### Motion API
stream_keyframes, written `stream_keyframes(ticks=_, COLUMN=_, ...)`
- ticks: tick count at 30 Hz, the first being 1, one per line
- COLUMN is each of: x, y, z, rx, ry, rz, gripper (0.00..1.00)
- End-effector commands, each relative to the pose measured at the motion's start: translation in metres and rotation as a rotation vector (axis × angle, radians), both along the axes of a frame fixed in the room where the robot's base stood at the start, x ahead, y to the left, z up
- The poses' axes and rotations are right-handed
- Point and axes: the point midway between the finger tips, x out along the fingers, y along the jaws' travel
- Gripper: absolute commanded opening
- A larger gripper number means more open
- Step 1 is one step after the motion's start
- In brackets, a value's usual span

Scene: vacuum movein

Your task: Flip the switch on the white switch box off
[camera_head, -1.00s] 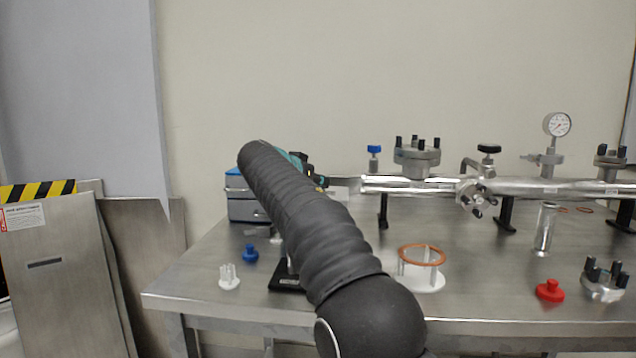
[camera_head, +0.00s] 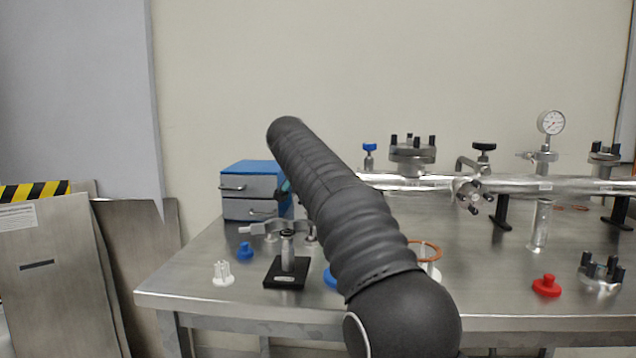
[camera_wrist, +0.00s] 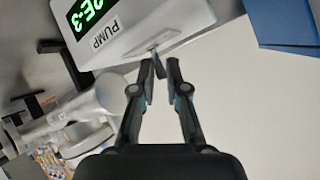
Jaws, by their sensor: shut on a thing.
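The white switch box (camera_wrist: 140,22) shows at the top of the wrist view, with a green lit display (camera_wrist: 88,12) and the label PUMP. Its small switch (camera_wrist: 154,47) sticks out from the box's lower edge. My gripper (camera_wrist: 160,62) has its two fingertips close together at the switch, shut on its lever, which is partly hidden between them. In the head view my arm covers the gripper, and I cannot make out the switch box there.
A blue and grey drawer unit (camera_head: 250,190) stands at the table's back left. A black stand (camera_head: 287,273), a white part (camera_head: 222,274) and a blue knob (camera_head: 245,251) are in front of it. A metal pipe (camera_head: 540,186) with flanges runs across the right.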

Motion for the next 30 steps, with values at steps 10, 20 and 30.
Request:
stream_keyframes(ticks=10, x=0.0003, y=-0.0024, z=0.0003, rx=0.128, ry=-0.010, rz=0.005, gripper=0.00)
stream_keyframes(ticks=20, x=0.0004, y=-0.0026, z=0.0012, rx=0.143, ry=-0.011, rz=0.005, gripper=0.00)
stream_keyframes(ticks=30, x=0.0001, y=-0.0032, z=0.0009, rx=0.141, ry=-0.009, rz=0.004, gripper=0.38)
